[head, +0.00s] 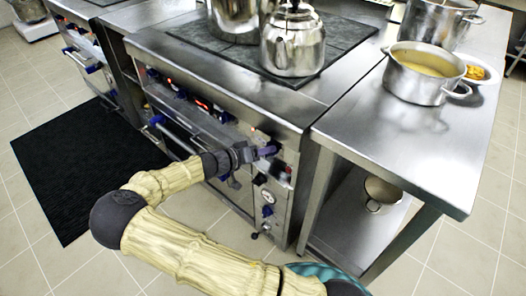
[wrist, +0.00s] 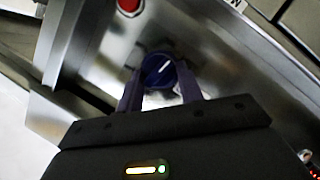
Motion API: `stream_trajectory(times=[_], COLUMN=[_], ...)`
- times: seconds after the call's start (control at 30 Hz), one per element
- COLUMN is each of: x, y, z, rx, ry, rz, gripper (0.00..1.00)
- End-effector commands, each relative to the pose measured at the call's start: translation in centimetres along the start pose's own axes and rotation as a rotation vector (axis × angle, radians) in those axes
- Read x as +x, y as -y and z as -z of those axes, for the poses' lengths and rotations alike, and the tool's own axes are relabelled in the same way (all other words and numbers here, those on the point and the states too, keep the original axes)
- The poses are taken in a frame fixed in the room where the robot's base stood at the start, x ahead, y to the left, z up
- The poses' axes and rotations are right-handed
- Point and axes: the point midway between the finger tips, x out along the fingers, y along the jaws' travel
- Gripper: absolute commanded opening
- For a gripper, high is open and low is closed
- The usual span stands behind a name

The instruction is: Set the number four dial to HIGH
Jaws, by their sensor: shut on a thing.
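A blue dial (wrist: 158,71) with a white pointer line sits on the stove's steel front panel. It shows between my fingers in the wrist view, and its pointer slants up to the right. My gripper (wrist: 160,82) is shut on this dial, one finger on each side. In the head view my gripper (head: 262,151) is at the right end of the front panel, and it hides most of the dial. I cannot read a number or a HIGH mark beside the dial. A red light or button (wrist: 129,6) is above the dial in the wrist view.
A kettle (head: 292,45) and a large pot (head: 232,18) stand on the stove top. A steel table (head: 420,140) at the right holds a pot of soup (head: 418,85). A gauge and another blue knob (head: 267,211) are below my gripper. A black mat (head: 85,160) lies on the floor.

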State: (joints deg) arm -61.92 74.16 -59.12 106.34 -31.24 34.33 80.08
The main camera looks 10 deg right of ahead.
Motion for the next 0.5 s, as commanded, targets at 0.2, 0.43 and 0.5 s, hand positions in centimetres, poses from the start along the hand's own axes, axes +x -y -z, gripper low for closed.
stream_trajectory(times=[0.2, 0.43, 0.5], x=[-0.02, 0.03, 0.02], y=[-0.04, -0.24, -0.27], z=[-0.19, -0.25, -0.26], rx=[0.188, 0.354, 0.392], ry=[-0.002, -0.001, -0.001], rz=[0.080, 0.149, 0.165], gripper=[0.14, 0.14, 0.14])
